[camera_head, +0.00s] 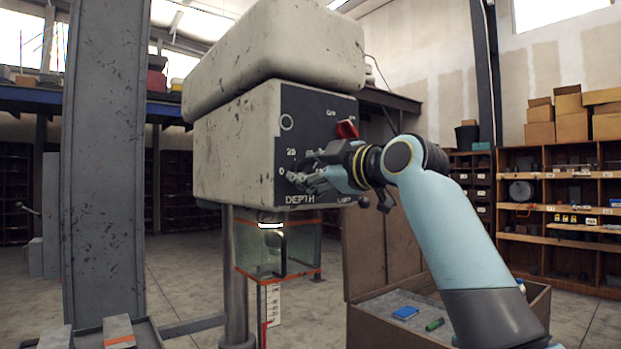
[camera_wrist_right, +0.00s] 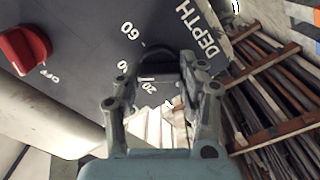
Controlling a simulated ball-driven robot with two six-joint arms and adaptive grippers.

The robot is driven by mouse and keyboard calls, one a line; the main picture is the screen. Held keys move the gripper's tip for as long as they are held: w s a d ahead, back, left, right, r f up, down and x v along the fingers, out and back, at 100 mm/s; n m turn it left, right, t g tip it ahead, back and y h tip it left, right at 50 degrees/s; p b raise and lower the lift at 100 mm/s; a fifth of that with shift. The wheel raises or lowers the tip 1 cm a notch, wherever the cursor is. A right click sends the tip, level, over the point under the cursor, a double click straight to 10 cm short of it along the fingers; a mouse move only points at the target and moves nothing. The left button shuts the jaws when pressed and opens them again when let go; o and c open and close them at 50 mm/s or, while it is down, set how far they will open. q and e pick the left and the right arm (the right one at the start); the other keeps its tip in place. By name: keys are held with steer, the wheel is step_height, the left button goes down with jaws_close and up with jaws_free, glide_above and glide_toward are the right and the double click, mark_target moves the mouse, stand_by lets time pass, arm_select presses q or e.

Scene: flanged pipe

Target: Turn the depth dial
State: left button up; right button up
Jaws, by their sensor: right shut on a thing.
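The machine's dark control panel (camera_head: 300,110) carries the word DEPTH and a printed number scale. The depth dial (camera_wrist_right: 183,57) is a dark knob by that scale, largely hidden by my fingers in both views. My right gripper (camera_head: 303,178) reaches in from the right to the lower left of the panel. In the right wrist view its fingers (camera_wrist_right: 160,76) are closed around the dial, with the numbers 60 and 20 showing beside them. The dial's pointer cannot be made out. My left gripper is in neither view.
A red switch knob (camera_head: 347,129) sits on the panel's upper right, clear of my fingers. A clear guard (camera_head: 275,250) hangs below the machine head. A wooden crate (camera_head: 385,325) stands below my right arm. Shelves with boxes (camera_head: 560,200) line the right wall.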

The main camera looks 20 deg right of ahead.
steer(key=shift+f+n, duration=0.1)
steer(key=shift+n, duration=0.5)
steer(key=shift+b, duration=0.3)
steer(key=o, duration=1.2)
steer(key=shift+c, duration=0.2)
steer(key=shift+s, duration=0.1)
steer(key=v, duration=1.1)
steer(key=shift+s, duration=0.4)
steer(key=shift+d, duration=0.1)
